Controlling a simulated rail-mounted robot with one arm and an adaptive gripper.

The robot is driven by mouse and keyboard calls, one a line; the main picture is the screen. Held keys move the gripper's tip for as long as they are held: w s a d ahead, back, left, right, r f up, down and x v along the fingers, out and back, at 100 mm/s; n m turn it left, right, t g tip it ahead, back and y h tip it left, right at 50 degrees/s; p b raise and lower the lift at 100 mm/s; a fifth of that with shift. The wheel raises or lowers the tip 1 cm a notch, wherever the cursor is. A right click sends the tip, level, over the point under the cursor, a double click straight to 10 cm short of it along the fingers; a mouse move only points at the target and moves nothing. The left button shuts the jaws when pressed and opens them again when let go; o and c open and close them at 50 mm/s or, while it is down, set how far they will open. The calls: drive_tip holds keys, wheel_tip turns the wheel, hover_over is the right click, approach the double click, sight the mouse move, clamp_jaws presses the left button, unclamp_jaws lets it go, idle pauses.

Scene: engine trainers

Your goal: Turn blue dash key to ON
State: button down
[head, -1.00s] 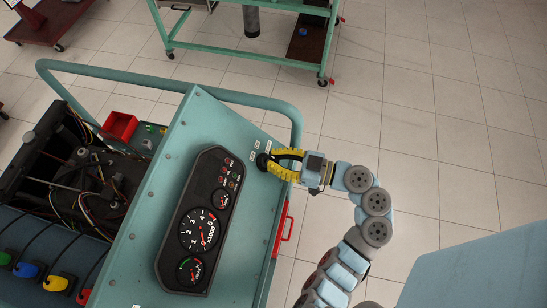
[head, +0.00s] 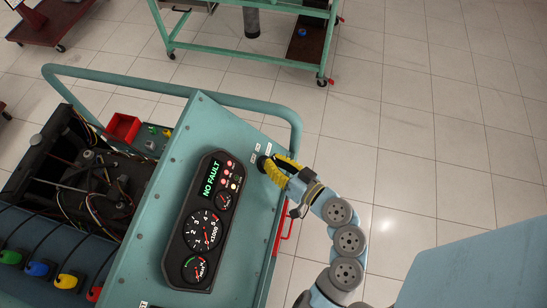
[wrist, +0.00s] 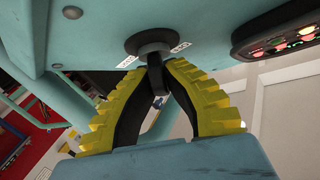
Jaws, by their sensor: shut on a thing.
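The dash key (wrist: 153,58) sits in a round dark switch on the teal dash panel (head: 170,190); its dark grip stands between my fingertips. I cannot see any blue on it. My gripper (head: 272,167), with yellow ribbed fingers, is shut on the key at the panel's upper right edge. It also shows in the wrist view (wrist: 158,75), fingertips pressed against the key's sides. Small white labels (head: 254,159) lie beside the switch. The black gauge cluster (head: 206,222) shows a green "NO FAULT" text and lit red and white lamps.
A teal tube rail (head: 200,83) runs behind the panel. A red tray (head: 123,127) and the open engine bay (head: 100,190) lie to the left. A red handle (head: 285,232) is on the panel's right side. Another teal cart (head: 240,47) stands behind. Open tiled floor lies right.

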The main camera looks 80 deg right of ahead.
drive_tip(key=shift+m+g+h, duration=0.3)
drive_tip(key=shift+m, duration=0.3)
drive_tip(key=c, duration=1.1)
unclamp_jaws()
drive_tip(key=shift+w, duration=0.1)
drive_tip(key=shift+f, duration=0.1)
